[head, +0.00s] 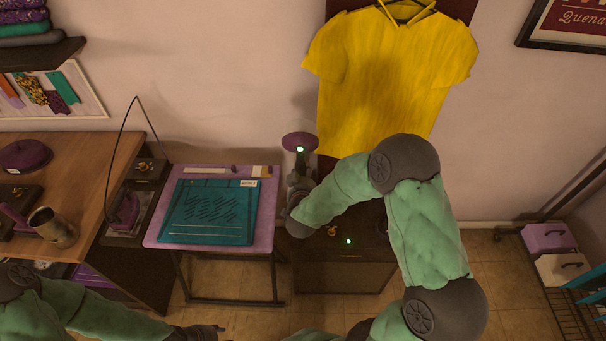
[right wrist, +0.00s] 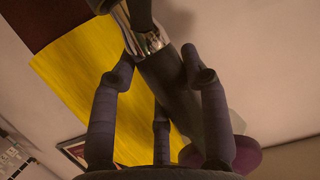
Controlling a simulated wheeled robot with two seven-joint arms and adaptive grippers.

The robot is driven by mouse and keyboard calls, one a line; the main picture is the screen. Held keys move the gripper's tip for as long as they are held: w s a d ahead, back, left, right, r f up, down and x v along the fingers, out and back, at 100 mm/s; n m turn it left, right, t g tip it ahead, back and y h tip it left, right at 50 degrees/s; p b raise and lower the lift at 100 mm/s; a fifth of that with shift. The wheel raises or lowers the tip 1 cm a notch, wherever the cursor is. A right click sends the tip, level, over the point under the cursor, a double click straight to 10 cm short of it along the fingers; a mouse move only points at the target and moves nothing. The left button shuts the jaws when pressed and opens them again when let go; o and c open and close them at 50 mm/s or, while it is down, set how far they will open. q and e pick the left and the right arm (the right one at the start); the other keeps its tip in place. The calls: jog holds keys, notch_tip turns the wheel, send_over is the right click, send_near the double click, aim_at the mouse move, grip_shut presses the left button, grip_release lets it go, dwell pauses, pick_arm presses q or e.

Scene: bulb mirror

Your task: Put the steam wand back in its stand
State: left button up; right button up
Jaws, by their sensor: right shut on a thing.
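The steam wand (head: 300,136) has a purple and pale head with a green light. It stands out above my right gripper (head: 299,184), in front of the wall and left of the yellow shirt. In the right wrist view, my right gripper (right wrist: 162,80) has its fingers around the wand's dark handle (right wrist: 163,92), and the purple head (right wrist: 238,155) shows at the lower right. A dark steamer box (head: 340,277) with a brass knob and a green light stands below my right arm. I cannot make out the wand's stand. My left gripper (head: 206,331) is low in the head view, its fingers unclear.
A yellow shirt (head: 385,75) hangs on the wall. A purple-topped table (head: 157,232) with a teal board (head: 210,212) stands left of my right gripper.

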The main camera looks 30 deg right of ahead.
jog(key=o, duration=1.3)
jog(key=shift+f, duration=0.1)
jog(key=v, duration=1.2)
jog(key=shift+w, duration=0.1)
